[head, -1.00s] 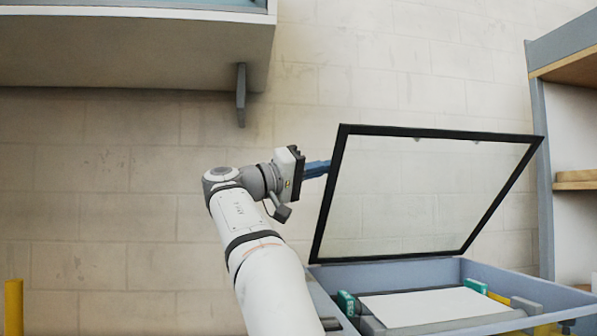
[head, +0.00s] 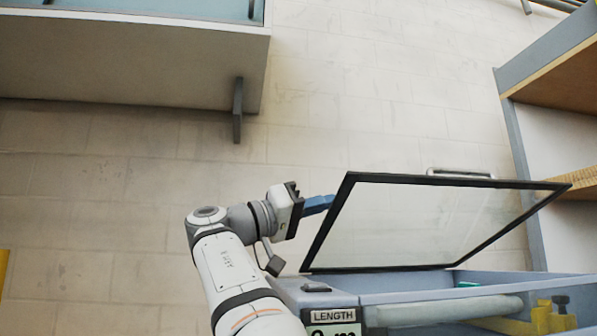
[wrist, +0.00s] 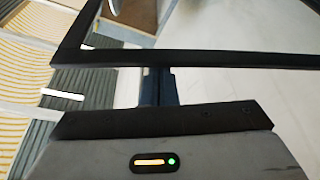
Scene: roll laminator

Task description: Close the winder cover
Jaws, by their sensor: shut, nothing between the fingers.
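The winder cover (head: 430,225) is a clear panel in a black frame, standing tilted open above the grey-blue machine body (head: 400,288). A pale handle (head: 460,174) shows behind its upper edge. My gripper (head: 328,200) is at the left side of the cover, its blue fingers shut and empty, against or very near the black frame. In the wrist view, the fingers (wrist: 157,88) meet the frame bar (wrist: 190,58) near a corner; I cannot tell whether they touch it.
A "LENGTH" display (head: 333,316) sits on the machine's front left. A grey roller (head: 445,309) and yellow parts (head: 545,318) are at the front.

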